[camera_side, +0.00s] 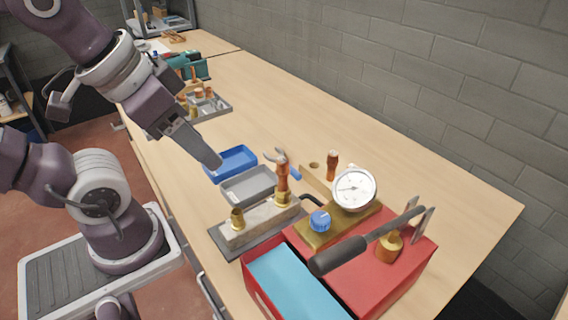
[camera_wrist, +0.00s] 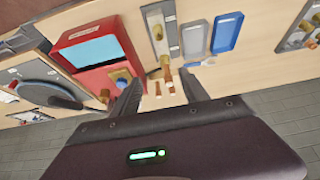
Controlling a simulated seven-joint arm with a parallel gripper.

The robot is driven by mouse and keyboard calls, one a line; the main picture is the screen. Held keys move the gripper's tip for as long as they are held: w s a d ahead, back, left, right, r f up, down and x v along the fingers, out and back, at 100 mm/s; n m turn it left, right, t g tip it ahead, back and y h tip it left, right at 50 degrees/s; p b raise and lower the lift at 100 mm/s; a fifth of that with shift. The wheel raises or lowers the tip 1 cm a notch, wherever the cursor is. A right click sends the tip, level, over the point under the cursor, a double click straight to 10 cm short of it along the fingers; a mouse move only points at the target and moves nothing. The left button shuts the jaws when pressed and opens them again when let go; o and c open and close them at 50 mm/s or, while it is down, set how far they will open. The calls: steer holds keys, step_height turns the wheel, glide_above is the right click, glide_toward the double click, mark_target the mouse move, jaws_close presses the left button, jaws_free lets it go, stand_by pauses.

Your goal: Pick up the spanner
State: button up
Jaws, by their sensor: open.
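The spanner appears to be the tool with a silver jaw and a blue handle (camera_side: 293,173), lying on the bench beyond the grey tray. An upright copper fitting hides its middle in the side view. In the wrist view its blue and silver length (camera_wrist: 199,63) lies below the ends of the trays. My gripper (camera_side: 208,155) is raised in the air, left of the spanner and near the blue tray.
A grey tray (camera_side: 246,188) and blue tray (camera_side: 234,165) sit beside a block with brass and copper fittings (camera_side: 262,226). A red box (camera_side: 400,268), gauge (camera_side: 354,189) and dark-handled tool (camera_side: 338,255) crowd the front. The bench beyond, toward the wall, is clear.

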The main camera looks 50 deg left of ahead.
steer(key=shift+c, duration=1)
steer(key=w+a+f+n+g, duration=0.1)
steer(key=w+a+f+n, duration=0.2)
steer(key=w, duration=0.4)
steer(key=w+a+f+n+g, duration=0.2)
steer(key=w+a+n, duration=0.1)
steer(key=w+n, duration=0.3)
steer(key=w+a+f+n+g, duration=0.15)
steer(key=w+a+n, duration=0.25)
steer(key=w, duration=0.5)
steer(key=w+a+f+n, duration=0.1)
steer(key=f, duration=0.2)
steer(key=w+a+f+n, duration=0.1)
steer(key=a+f, duration=0.1)
steer(key=f, duration=0.2)
steer(key=w+a+f+n+g, duration=0.1)
steer(key=w+a+f+n, duration=0.1)
steer(key=f, duration=0.1)
steer(key=shift+w+f, duration=0.1)
steer(key=shift+f, duration=0.05)
steer(key=f, duration=0.8)
steer(key=shift+w+d, duration=0.25)
steer(key=shift+r, duration=0.1)
jaws_close()
